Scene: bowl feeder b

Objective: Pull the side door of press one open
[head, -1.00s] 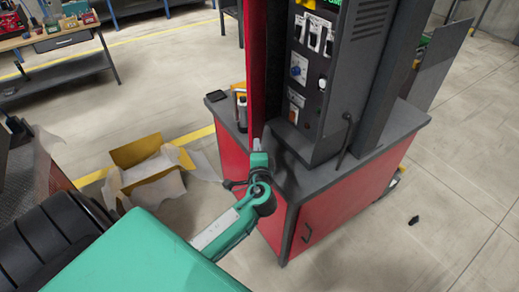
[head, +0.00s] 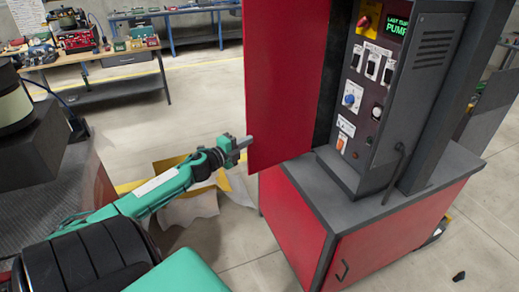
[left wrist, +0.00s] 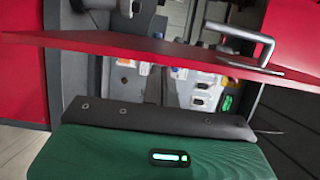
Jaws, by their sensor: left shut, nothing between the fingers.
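The press has a grey control box (head: 425,75) standing on a red cabinet with a dark top. Its red side door (head: 285,80) stands out to the left of the control box, with a dark gap between them. In the left wrist view the door (left wrist: 150,47) crosses the picture nearly edge-on, with a grey bar handle (left wrist: 266,45) at the right. My left gripper (head: 246,142) is shut and empty at the door's lower left edge. I cannot tell whether it touches the door. My right gripper is not in view.
The red lower cabinet (head: 385,240) is below the door. A yellow open box (head: 180,170) with paper lies on the floor behind my left arm. A workbench (head: 105,60) with tools stands at the back left.

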